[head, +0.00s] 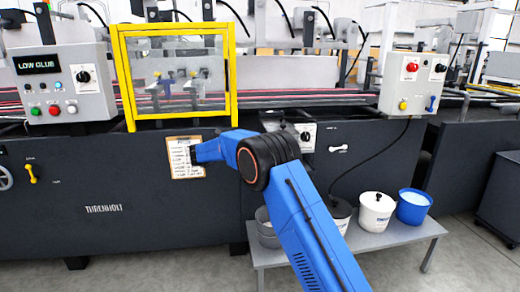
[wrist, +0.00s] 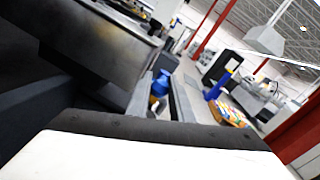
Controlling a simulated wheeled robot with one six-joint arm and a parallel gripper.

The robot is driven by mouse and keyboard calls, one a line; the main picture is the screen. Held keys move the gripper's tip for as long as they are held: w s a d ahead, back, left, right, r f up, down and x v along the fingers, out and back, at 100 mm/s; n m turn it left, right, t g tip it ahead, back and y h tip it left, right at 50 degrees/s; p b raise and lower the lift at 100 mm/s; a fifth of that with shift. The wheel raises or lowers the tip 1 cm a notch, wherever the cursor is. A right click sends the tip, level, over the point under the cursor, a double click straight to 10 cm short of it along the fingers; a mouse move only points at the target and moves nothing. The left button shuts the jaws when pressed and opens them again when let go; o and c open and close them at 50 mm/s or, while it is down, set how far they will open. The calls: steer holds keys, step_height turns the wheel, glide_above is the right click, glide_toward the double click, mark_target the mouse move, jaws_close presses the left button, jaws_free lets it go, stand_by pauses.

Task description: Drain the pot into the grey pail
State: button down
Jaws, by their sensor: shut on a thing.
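My gripper (head: 193,155) is at the left end of my blue arm, in front of the dark machine face and over the right edge of a notice card (head: 182,170). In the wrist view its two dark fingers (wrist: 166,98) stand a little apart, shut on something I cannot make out. A grey pail (head: 263,222) stands at the left end of the low bench, partly hidden by my arm. I cannot pick out the pot for certain. A box with a dial (head: 303,136) and a small pale lever (head: 338,148) show just right of my elbow.
The low bench (head: 400,233) also carries a dark-lidded pail (head: 341,213), a white lidded pail (head: 375,216) and a blue pail (head: 412,210) with pale contents. A yellow-framed guard (head: 231,75) stands above my gripper. A panel at left reads LOW GLUE (head: 38,64).

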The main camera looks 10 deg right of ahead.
steer(key=shift+r, duration=0.1)
steer(key=c, duration=1.6)
jaws_free()
steer(key=shift+o, duration=0.2)
steer(key=s+a, duration=0.2)
steer(key=a, duration=1.5)
steer(key=shift+s, duration=0.4)
